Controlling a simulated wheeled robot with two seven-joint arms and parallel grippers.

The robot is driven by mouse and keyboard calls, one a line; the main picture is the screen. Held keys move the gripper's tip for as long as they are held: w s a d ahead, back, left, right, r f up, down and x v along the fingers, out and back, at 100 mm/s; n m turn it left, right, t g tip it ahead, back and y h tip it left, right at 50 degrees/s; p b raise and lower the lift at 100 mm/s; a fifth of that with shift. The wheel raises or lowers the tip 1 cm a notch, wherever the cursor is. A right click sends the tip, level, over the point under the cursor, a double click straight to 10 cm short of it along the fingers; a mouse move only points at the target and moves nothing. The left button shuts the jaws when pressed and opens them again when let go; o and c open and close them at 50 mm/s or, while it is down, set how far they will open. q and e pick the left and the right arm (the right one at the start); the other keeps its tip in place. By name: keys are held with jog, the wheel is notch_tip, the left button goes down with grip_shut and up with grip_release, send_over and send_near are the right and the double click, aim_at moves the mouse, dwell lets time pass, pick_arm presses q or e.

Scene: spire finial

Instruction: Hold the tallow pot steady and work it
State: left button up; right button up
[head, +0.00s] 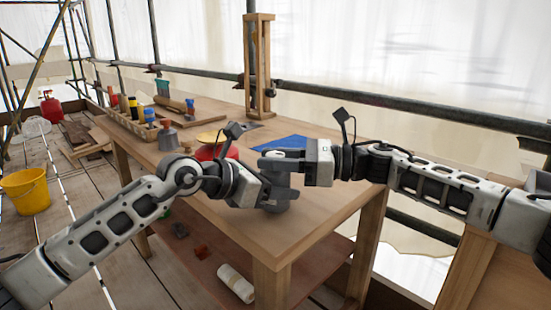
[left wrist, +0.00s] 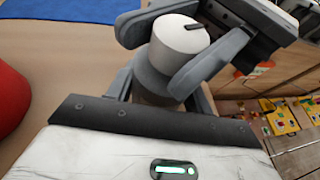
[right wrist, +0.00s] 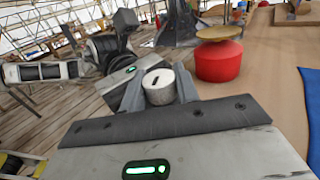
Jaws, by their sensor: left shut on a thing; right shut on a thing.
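The tallow pot, as I take it, is a small cylinder with a pale, slotted top (left wrist: 178,38) and a darker grey body (left wrist: 158,80). Its pale top also shows in the right wrist view (right wrist: 158,88). My left gripper (head: 278,194) is shut on the lower body. My right gripper (head: 278,166) comes in from the right, slightly higher, with its fingers either side of the pale top. The pot is over the table's near part. In the head view the grippers mostly hide it, and I cannot tell whether its base touches the wood.
A red pot (right wrist: 218,62) with a tan disc on top stands close by. A blue sheet (head: 284,143) lies behind the grippers. A wooden rack of bottles (head: 130,122) and a tall wooden frame (head: 259,70) stand farther back. The table's near right corner (head: 290,245) is bare.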

aim_at(276, 154)
jog(key=shift+w+r+n+g, duration=0.1)
jog(key=shift+n+g, duration=0.55)
jog(key=shift+g, duration=0.3)
jog(key=shift+w+r+n+g, duration=0.1)
jog(key=shift+n+g, duration=0.55)
jog(key=shift+g, duration=0.6)
jog(key=shift+s+d+f+n+g, duration=0.1)
jog(key=shift+s+n+g, duration=0.1)
jog(key=shift+n+g, duration=0.25)
jog(key=o, duration=1)
jog(key=shift+c, duration=0.2)
notch_tip(276, 154, up, 10)
